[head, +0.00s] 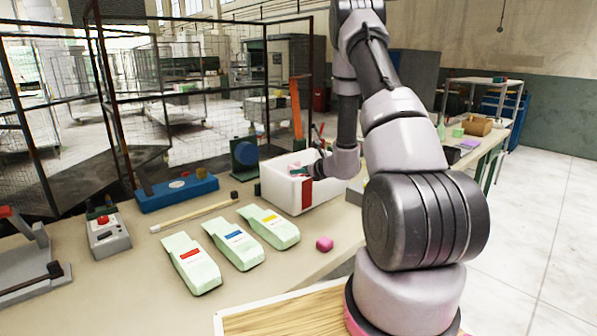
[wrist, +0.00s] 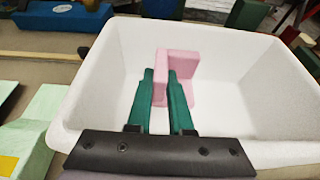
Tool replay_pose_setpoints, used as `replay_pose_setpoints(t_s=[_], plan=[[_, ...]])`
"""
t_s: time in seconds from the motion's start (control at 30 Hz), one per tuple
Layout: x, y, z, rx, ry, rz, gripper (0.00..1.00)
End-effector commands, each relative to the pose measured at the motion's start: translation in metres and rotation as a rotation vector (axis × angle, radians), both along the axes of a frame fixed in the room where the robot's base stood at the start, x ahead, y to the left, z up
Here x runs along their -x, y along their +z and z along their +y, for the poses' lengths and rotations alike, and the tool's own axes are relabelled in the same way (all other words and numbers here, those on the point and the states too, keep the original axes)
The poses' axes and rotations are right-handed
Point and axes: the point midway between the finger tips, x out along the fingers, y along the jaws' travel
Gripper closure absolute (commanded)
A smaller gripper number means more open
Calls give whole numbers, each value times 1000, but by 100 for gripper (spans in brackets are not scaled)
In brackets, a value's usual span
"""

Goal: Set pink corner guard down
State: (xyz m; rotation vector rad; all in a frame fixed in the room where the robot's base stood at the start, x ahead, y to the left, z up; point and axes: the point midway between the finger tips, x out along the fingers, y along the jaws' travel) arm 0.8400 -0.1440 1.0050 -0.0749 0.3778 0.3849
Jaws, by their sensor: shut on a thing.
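The pink corner guard (wrist: 182,70) is an L-shaped pink piece in the wrist view. My gripper (wrist: 160,75) has two green fingers, shut on one wall of the guard. The guard is inside the white bin (wrist: 105,85), near its far wall; whether it touches the floor I cannot tell. In the head view the gripper (head: 296,171) reaches into the white bin (head: 283,192), and a bit of the pink guard (head: 294,165) shows above the rim. The bin's red label (head: 307,194) faces the front.
Pale green foam pieces with red, blue and yellow labels (head: 191,262) lie left of the bin. A blue tool (head: 177,192), a wooden rod (head: 193,216) and a grey switch box (head: 107,237) are further left.

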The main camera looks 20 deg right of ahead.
Motion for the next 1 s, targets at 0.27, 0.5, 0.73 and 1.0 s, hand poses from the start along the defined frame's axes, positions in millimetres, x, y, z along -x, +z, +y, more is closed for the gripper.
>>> replay_pose_setpoints(t_s=[0.27,0.5,0.73,1.0], plan=[[5,-12,1,5,3,20,51],[6,-5,0,5,3,22,51],[37,17,-14,3,-1,17,51],[84,41,-34,4,0,11,51]])
